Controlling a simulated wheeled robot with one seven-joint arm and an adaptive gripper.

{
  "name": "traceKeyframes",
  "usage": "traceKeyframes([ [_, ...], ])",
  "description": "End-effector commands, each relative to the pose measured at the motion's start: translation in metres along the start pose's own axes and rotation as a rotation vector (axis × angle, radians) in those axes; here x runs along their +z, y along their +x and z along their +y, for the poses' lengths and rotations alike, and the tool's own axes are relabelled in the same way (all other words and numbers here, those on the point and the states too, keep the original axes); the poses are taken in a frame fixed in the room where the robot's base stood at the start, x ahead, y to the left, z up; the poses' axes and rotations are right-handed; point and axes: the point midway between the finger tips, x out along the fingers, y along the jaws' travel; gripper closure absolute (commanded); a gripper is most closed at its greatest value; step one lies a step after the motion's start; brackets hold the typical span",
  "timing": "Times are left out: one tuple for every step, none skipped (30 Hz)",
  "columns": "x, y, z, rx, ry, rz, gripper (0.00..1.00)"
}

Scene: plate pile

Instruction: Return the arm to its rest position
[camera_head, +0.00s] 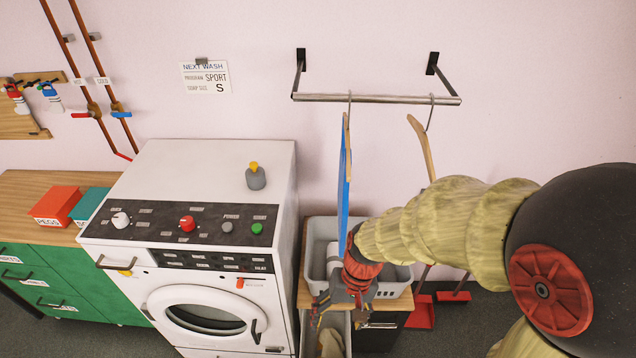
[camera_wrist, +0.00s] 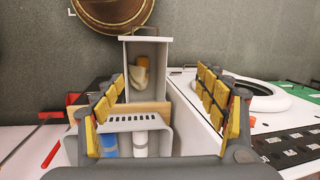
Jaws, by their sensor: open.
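My gripper (camera_head: 325,310) hangs at the end of my arm, in front of the cabinet right of the washing machine in the head view. In the wrist view its two yellow-padded fingers stand wide apart (camera_wrist: 160,100), with nothing between them. My arm comes in from the right edge of the head view and slopes down to the left.
A white washing machine (camera_head: 190,180) stands close left of my gripper. A wall rail (camera_head: 385,99) carries a blue item (camera_head: 344,180) on a hanger and a bare hanger (camera_head: 421,140), both close to my arm. A red dustpan (camera_head: 420,314) is on the right.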

Motion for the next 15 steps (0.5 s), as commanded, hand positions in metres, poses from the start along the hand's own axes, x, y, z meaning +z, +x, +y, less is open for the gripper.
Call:
traceKeyframes([
  [0.005, -0.017, 0.006, 0.01, -0.009, 0.025, 0.27],
  [0.008, -0.026, 0.01, 0.017, -0.014, 0.034, 0.27],
  [0.012, -0.037, 0.015, 0.028, -0.022, 0.051, 0.27],
  [0.016, -0.046, 0.019, 0.037, -0.027, 0.062, 0.27],
  [0.019, -0.054, 0.023, 0.045, -0.031, 0.075, 0.27],
  [0.024, -0.065, 0.029, 0.057, -0.035, 0.092, 0.27],
  [0.027, -0.072, 0.033, 0.067, -0.039, 0.107, 0.27],
  [0.031, -0.08, 0.037, 0.075, -0.042, 0.122, 0.27],
  [0.035, -0.09, 0.043, 0.088, -0.045, 0.143, 0.27],
  [0.038, -0.098, 0.047, 0.098, -0.048, 0.161, 0.27],
  [0.042, -0.105, 0.051, 0.107, -0.05, 0.178, 0.27],
  [0.046, -0.115, 0.056, 0.12, -0.051, 0.202, 0.27],
  [0.05, -0.122, 0.06, 0.128, -0.052, 0.222, 0.27],
  [0.053, -0.129, 0.064, 0.137, -0.053, 0.242, 0.27],
  [0.057, -0.138, 0.069, 0.149, -0.054, 0.269, 0.27],
])
